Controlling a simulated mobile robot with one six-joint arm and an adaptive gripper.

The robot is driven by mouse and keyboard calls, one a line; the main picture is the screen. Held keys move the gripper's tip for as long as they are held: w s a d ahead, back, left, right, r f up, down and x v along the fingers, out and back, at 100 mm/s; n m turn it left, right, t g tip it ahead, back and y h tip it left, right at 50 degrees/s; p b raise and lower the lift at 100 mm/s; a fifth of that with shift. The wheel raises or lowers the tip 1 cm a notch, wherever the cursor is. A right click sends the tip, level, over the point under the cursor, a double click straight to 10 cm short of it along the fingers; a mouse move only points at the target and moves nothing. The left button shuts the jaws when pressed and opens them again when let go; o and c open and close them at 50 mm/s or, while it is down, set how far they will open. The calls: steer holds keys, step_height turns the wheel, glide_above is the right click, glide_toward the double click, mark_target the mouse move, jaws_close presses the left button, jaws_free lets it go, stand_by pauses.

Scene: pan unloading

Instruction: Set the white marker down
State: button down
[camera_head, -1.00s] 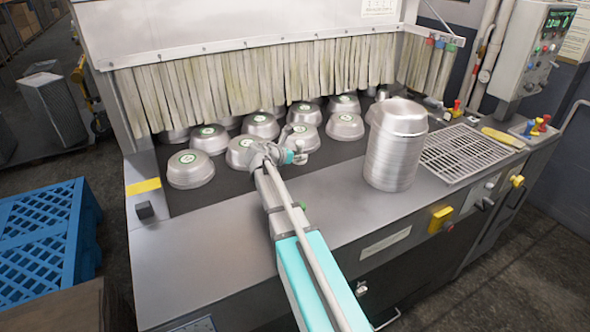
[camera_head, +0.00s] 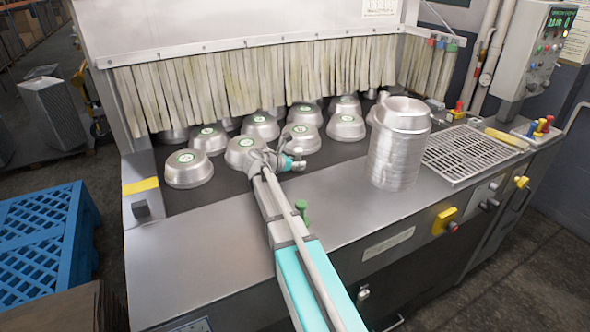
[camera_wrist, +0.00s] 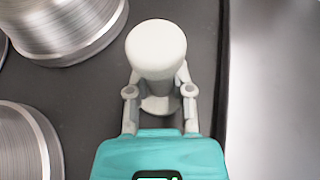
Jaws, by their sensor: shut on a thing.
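The white marker (camera_wrist: 157,50) is a pale peg with a broad rounded top, seen from above in the wrist view. My gripper (camera_wrist: 160,92) is shut on it, with one finger on each side below the top. The marker's flared lower part shows between the fingers over the dark belt (camera_wrist: 95,95). I cannot tell whether its foot touches the belt. In the head view, my gripper (camera_head: 298,164) is low over the front part of the belt, beside the front pans. The marker is too small to make out clearly there.
Upturned pans with green labels, such as this one (camera_head: 189,168), stand left of and behind my gripper. A tall pan stack (camera_head: 396,150) stands to the right. A green peg (camera_head: 301,210) shows beside my arm. The steel front ledge (camera_head: 210,245) is mostly clear.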

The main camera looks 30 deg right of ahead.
steer(key=shift+f, duration=0.4)
steer(key=c, duration=0.5)
jaws_free()
steer(key=shift+r, duration=0.2)
steer(key=shift+s+a+r, duration=0.1)
steer(key=shift+a, duration=0.1)
steer(key=p+v, duration=0.4)
steer(key=v, duration=0.5)
steer(key=shift+a+r, duration=0.25)
steer(key=shift+v, duration=0.95)
steer(key=shift+f, duration=0.1)
